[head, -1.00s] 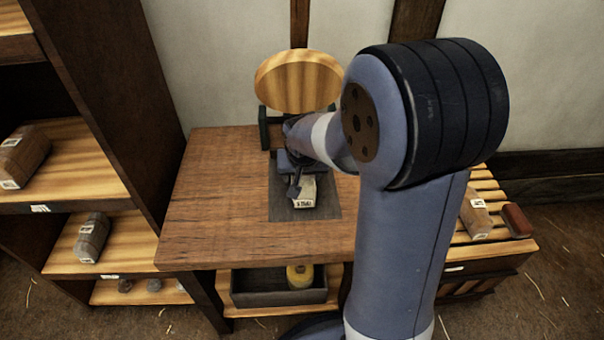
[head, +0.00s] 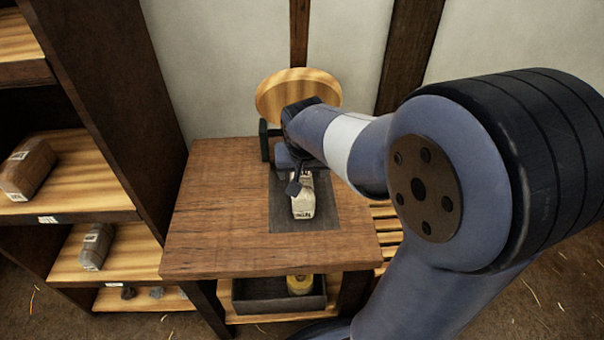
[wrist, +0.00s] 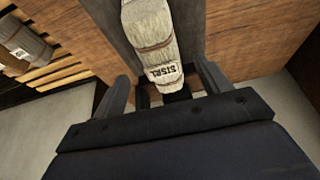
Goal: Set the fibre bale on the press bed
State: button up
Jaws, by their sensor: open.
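The fibre bale (head: 303,203) is a pale, bound block with a printed end label that reads like SISAL in the wrist view (wrist: 150,38). It lies on the dark flat press bed (head: 323,217) set on the wooden table, and its far end is hidden by my gripper in the head view. My gripper (wrist: 165,88) is open. In the wrist view its two fingers stand apart, with the labelled end of the bale just beyond and between their tips; I see no finger pressing on it.
A round wooden disc (head: 298,95) stands at the table's back. A shelf with a brown bale (head: 27,168) and a greyish bale (head: 95,246) is at left. A dark tray (head: 265,296) sits below the tabletop. The table's left part (head: 220,215) is clear.

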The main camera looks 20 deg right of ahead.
jog(key=shift+v, duration=1.2)
